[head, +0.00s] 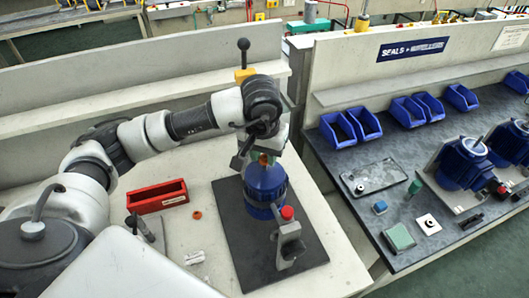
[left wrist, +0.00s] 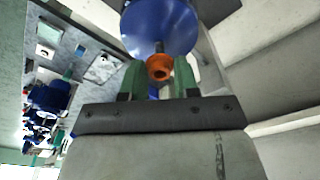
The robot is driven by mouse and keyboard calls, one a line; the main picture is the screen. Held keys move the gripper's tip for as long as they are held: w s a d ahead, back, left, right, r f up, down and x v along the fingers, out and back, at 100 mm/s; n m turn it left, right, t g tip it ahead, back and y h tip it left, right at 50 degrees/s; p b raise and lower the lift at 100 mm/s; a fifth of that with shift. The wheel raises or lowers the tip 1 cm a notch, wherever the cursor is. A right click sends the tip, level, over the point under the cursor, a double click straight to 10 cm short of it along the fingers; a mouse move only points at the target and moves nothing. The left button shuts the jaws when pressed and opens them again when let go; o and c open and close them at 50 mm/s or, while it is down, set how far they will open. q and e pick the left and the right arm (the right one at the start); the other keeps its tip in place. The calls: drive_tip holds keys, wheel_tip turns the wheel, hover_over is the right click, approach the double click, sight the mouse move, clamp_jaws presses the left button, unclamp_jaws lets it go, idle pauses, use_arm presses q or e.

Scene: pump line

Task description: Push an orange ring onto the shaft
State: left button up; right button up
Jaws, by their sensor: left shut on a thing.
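The blue pump motor (head: 265,183) stands on a dark mat, and its blue body also shows in the left wrist view (left wrist: 160,22). Its thin grey shaft (left wrist: 159,47) points toward my left gripper. My left gripper (left wrist: 159,75) has green fingers and is shut on an orange ring (left wrist: 159,67) at the shaft's end. How far the ring sits around the shaft I cannot tell. In the head view my left gripper (head: 262,155) is over the motor's top. A second orange ring (head: 197,215) lies on the pale bench. My right gripper is not in view.
A red bin (head: 157,196) and a small white item (head: 194,257) are on the bench left of the dark mat (head: 243,262). A grey bracket with a red knob (head: 287,213) stands close to the motor. Blue bins (head: 338,130) are on the right bench.

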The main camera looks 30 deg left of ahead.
use_arm(q)
drive_tip(key=shift+f+b, duration=1.7)
drive_tip(key=shift+b, duration=0.35)
idle(1.9)
drive_tip(key=o, duration=1.1)
drive_tip(key=shift+c, duration=0.2)
drive_tip(key=shift+r, duration=0.1)
drive_tip(key=shift+r+p, duration=2.05)
drive_tip(key=shift+r, duration=2.25)
drive_tip(key=shift+f, duration=0.1)
